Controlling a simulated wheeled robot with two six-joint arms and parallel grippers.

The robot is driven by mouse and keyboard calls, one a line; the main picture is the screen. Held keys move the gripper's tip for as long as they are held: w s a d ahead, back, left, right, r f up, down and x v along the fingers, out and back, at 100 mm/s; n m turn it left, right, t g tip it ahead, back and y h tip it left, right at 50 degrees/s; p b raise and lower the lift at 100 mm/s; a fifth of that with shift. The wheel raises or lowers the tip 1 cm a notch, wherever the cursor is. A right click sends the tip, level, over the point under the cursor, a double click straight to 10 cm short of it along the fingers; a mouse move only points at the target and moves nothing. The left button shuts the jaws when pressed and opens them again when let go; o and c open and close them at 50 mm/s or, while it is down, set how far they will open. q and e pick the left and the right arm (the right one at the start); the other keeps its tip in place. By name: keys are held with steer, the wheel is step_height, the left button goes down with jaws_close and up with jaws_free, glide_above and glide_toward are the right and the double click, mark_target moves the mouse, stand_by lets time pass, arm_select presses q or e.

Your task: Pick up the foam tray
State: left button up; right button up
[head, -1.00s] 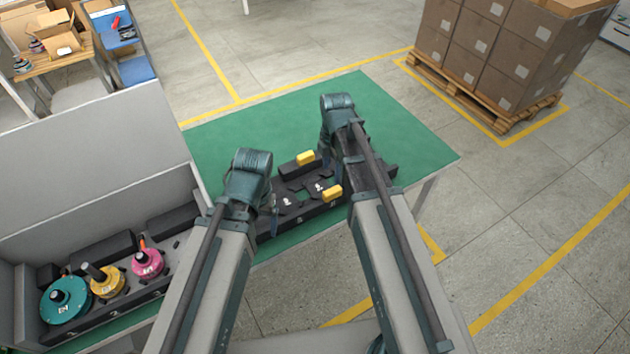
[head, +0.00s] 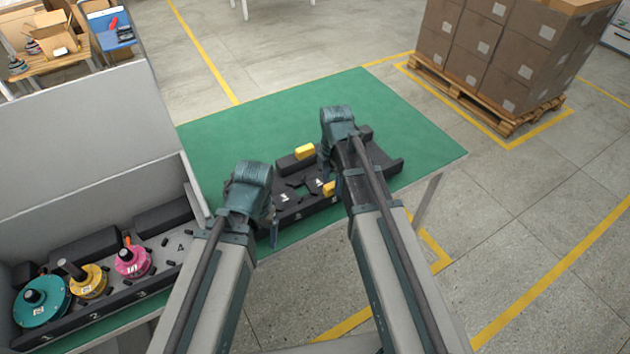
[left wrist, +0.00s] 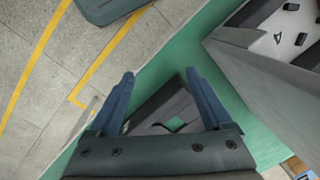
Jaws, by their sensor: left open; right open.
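The foam tray (head: 385,168) is a long black block with cut-outs, numbered along its front edge. My left gripper (head: 272,232) is open beside the tray's left end. My right gripper (head: 333,185) is open over or beside the tray's right half; its fingers are mostly hidden. In the left wrist view, part of the tray (left wrist: 165,105) shows between and beyond my open left fingers (left wrist: 160,78), which hold nothing.
The green table (head: 235,130) is clear behind the tray. A grey-walled bin (head: 90,165) at left holds another black tray (head: 110,308) with teal, yellow and pink hub parts. Stacked cartons (head: 495,50) stand on a pallet at the back right.

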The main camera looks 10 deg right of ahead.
arm_select(q)
steer(key=shift+f+b, duration=2.6)
arm_select(e)
steer(key=shift+s+d+f, duration=0.1)
steer(key=shift+s+f, duration=0.1)
steer(key=shift+f, duration=1.15)
steer(key=shift+s+d+f, duration=0.1)
steer(key=shift+s+f, duration=0.05)
steer(key=shift+f, duration=1.15)
arm_select(q)
steer(key=shift+r, duration=0.1)
arm_select(e)
steer(key=shift+r, duration=0.1)
jaws_close()
